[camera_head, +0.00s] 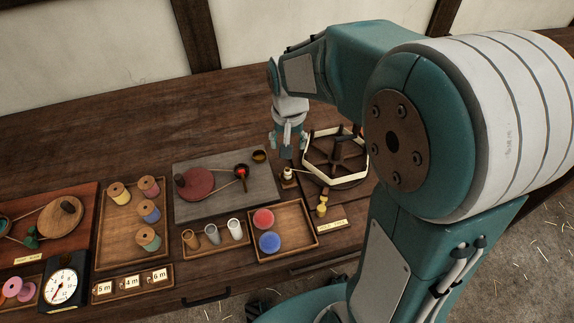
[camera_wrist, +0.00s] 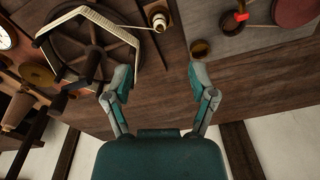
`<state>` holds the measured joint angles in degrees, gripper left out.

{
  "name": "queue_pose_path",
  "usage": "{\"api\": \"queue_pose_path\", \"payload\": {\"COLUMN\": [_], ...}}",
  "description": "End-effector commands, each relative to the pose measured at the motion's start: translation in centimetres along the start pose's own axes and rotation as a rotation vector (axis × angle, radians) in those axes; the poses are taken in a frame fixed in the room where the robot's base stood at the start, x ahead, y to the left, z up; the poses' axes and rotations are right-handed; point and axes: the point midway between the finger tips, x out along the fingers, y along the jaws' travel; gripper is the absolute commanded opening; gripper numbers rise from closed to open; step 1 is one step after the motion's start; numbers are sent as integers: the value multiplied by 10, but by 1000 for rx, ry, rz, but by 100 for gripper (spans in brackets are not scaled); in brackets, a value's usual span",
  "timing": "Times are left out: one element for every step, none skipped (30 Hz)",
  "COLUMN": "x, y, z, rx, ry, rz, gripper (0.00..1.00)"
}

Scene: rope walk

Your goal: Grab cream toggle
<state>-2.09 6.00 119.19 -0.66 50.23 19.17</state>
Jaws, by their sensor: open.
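A small cream toggle (camera_head: 288,173) stands at the left side of the reel in the head view. It also shows in the wrist view (camera_wrist: 159,19), near the top edge, with a thin cream line running from it toward the reel. My gripper (camera_head: 287,153) hangs just above and behind the toggle in the head view. In the wrist view my gripper (camera_wrist: 160,75) has its two fingers spread wide with only bare table between them. The toggle lies beyond the fingertips and apart from them.
A dark six-armed reel (camera_head: 337,158) with a cream band stands right of the toggle. A grey board (camera_head: 222,204) with a red disc and small cups lies to the left. A wooden tray (camera_head: 311,230) with red and blue discs is in front. Bare table lies behind.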

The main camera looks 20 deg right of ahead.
Motion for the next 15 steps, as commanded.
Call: {"api": "queue_pose_path", "payload": {"x": [14, 21, 28, 33, 37, 41, 43, 45, 49, 52, 56, 62, 67, 72, 79], "y": [-2, -3, -3, -3, -3, -2, -1, -1, 0, 0, 1, 1, 2, 2, 2], "z": [-7, -10, -14, -16, -19, -21, -22, -23, -23, -23, -23, -23, -22, -22, -21], "rx": [15, 24, 34, 40, 45, 51, 54, 56, 58, 59, 59, 60, 60, 60, 59], "ry": [-27, -37, -50, -57, -64, -70, -74, -77, -80, -82, -83, -83, -84, -84, -84], "rz": [8, 11, 15, 17, 18, 19, 19, 19, 20, 20, 20, 19, 19, 19, 20], "gripper": [73, 73, 73, 73, 73, 73, 73, 73, 73, 73, 73, 73, 73, 73, 73]}}
